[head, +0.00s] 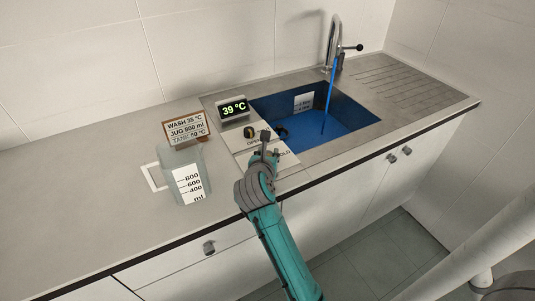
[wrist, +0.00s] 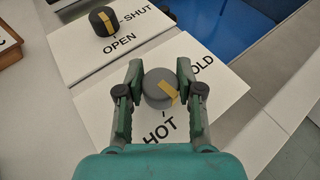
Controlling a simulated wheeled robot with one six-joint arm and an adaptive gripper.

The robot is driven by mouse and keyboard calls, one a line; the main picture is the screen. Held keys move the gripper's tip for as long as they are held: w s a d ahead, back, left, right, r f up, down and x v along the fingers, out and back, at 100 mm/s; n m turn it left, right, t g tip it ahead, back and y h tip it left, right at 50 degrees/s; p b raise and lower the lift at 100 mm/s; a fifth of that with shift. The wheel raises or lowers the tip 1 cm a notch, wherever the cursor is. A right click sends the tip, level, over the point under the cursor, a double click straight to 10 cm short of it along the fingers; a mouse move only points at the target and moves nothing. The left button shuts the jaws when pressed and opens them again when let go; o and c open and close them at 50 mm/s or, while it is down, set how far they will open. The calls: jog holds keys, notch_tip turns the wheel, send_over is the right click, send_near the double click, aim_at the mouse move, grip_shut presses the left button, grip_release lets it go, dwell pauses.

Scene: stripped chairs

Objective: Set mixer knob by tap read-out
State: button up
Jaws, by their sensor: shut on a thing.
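The mixer knob (wrist: 160,88) is dark grey with a yellow pointer, on a white plate marked HOT and COLD. In the wrist view its pointer slants toward the lower right, between the two words. My gripper (wrist: 158,82) is shut on this knob, one finger on each side; my gripper also shows in the head view (head: 266,140). The tap read-out (head: 234,108) shows 39 °C in green. The tap (head: 333,45) runs a blue stream into the sink (head: 345,122).
A second dark knob (wrist: 103,21) with a yellow pointer sits on an OPEN–SHUT plate beside the mixer plate. A clear jug (head: 187,176) with ml marks stands on the counter at left. A ribbed drainer (head: 405,85) lies right of the sink.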

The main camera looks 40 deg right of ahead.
jog(key=shift+n+t+y, duration=1.1)
jog(key=shift+n, duration=0.2)
jog(key=o, duration=1.2)
jog(key=v, duration=1.2)
